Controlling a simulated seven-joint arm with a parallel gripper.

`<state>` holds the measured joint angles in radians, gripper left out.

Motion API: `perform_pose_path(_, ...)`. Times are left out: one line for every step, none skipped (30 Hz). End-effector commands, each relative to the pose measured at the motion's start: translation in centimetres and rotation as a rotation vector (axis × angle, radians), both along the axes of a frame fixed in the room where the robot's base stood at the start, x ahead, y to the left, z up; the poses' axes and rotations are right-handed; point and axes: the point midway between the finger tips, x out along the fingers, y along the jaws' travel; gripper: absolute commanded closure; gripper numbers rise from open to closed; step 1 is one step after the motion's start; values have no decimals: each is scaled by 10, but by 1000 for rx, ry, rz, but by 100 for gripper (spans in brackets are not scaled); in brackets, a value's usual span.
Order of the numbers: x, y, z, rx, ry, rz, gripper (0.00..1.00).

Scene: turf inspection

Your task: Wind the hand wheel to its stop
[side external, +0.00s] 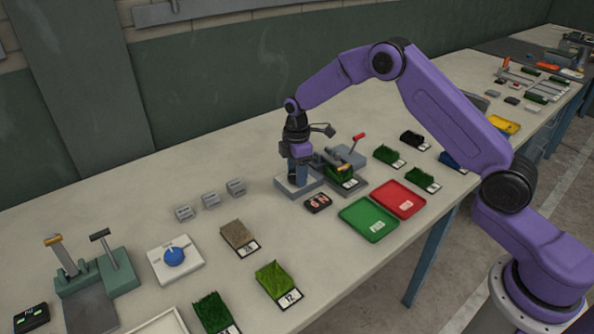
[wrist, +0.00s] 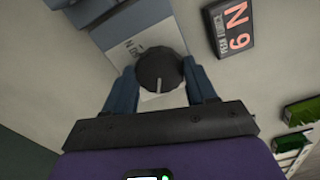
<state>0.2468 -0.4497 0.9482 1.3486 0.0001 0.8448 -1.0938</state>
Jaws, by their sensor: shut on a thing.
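The hand wheel (wrist: 160,68) is a round dark knob with a pale pointer line, seen from above in the wrist view. It sits on a grey fixture (wrist: 100,28) with a white label plate. My gripper (wrist: 162,86) has one blue finger on each side of the wheel and is shut on it. The pale line points toward the gripper's palm. In the side view my gripper (side external: 298,178) points down over the fixture (side external: 313,187), and its fingers hide the wheel. A black readout (wrist: 229,28) with orange-red characters lies beside the fixture.
A grey clamp rig with a red-tipped lever (side external: 357,137) and a turf sample stands right beside my gripper. A green tray (side external: 362,232) and a red tray (side external: 408,188) lie in front. Three small grey blocks (side external: 210,199) stand to the left, with open tabletop between.

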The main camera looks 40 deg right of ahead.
Motion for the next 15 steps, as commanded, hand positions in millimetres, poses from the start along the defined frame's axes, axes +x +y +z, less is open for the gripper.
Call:
perform_pose_path(0, 0, 1, 0, -1, -44, 74)
perform_pose_path(0, 0, 1, 0, -1, -72, 74)
perform_pose_path(0, 0, 1, 0, -1, -111, 74)
perform_pose_path(0, 0, 1, 0, 0, -139, 74)
perform_pose_path(0, 0, 1, 0, 0, -167, 74)
perform_pose_path(0, 0, 1, 0, 0, -206, 74)
perform_pose_path(0, 0, 1, 0, 0, -235, 74)
perform_pose_path(0, 0, 1, -1, 1, -263, 74)
perform_pose_path(0, 0, 1, -1, 1, -300, 74)
perform_pose_path(0, 0, 1, -1, 1, -330, 74)
perform_pose_path(0, 0, 1, -1, 1, -359, 74)
perform_pose_path(0, 0, 1, 0, 0, -396, 74)
perform_pose_path(0, 0, 1, 0, 0, -425, 74)
perform_pose_path(0, 0, 1, 0, 0, -454, 74)
perform_pose_path(0, 0, 1, 0, 0, -491, 74)
